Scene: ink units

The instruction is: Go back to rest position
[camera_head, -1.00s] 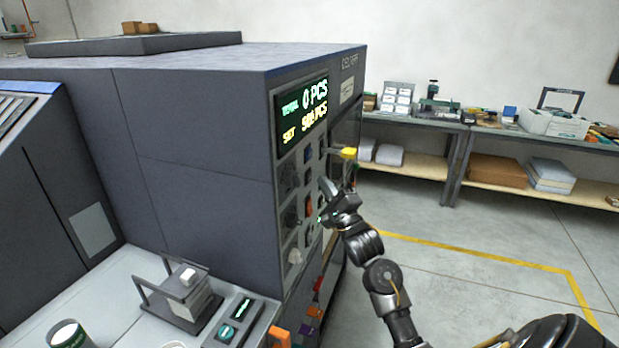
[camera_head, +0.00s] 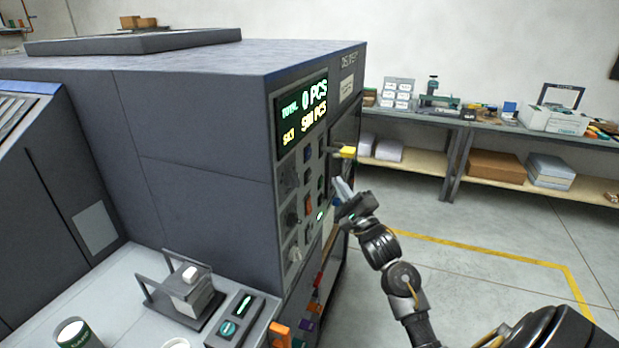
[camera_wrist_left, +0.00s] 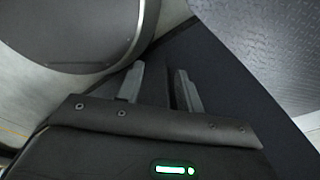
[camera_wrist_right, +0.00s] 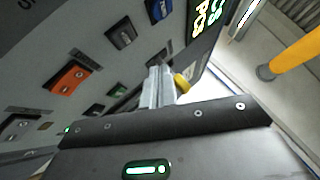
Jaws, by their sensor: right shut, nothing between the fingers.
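My right gripper (camera_head: 341,188) is shut and empty. In the head view it is raised just to the right of the dark machine's control panel (camera_head: 291,178), apart from the panel's face as far as I can tell. In the right wrist view its fingertips (camera_wrist_right: 160,73) are together, with the panel's switches behind and to the left. My left gripper is not in the head view. In the left wrist view its two fingers (camera_wrist_left: 158,80) stand apart with nothing between them.
The large grey machine (camera_head: 200,130) fills the left and middle; its display (camera_head: 303,112) reads 0 PCS. A yellow-tipped handle (camera_head: 347,152) juts out near my right gripper. A workbench (camera_head: 420,120) stands behind. Open floor with a yellow line (camera_head: 480,255) lies right.

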